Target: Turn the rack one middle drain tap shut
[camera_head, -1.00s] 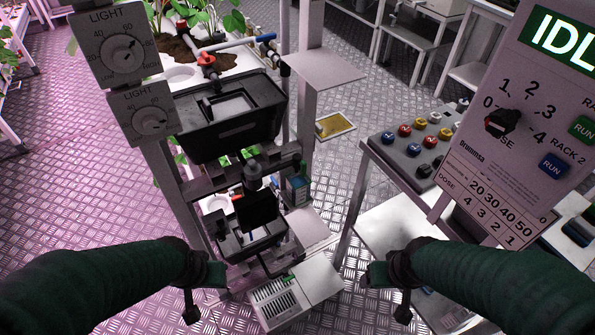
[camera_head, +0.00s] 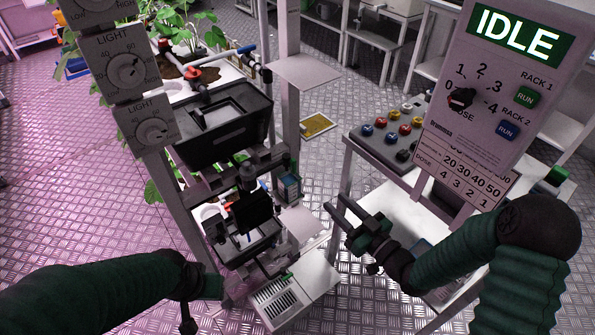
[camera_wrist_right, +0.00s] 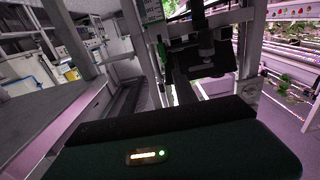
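The rack (camera_head: 285,120) stands left of centre with dark tubs on two levels. On its top level, a red tap handle (camera_head: 194,75) and a blue one (camera_head: 247,48) sit on pipes. Below the upper black tub (camera_head: 222,128), a small blue part and a small orange part show among dark fittings; I cannot tell which is the middle drain tap. My right gripper (camera_head: 338,210) is open and empty, right of the rack's lower level and apart from it. My left gripper (camera_head: 225,287) is low, near the rack's foot; its fingers are unclear. The right wrist view shows rack fittings (camera_wrist_right: 205,50) ahead.
LIGHT dials (camera_head: 125,70) hang on the left post. A white vented box (camera_head: 285,300) lies at the rack's foot. A small shelf (camera_head: 305,72) juts right.

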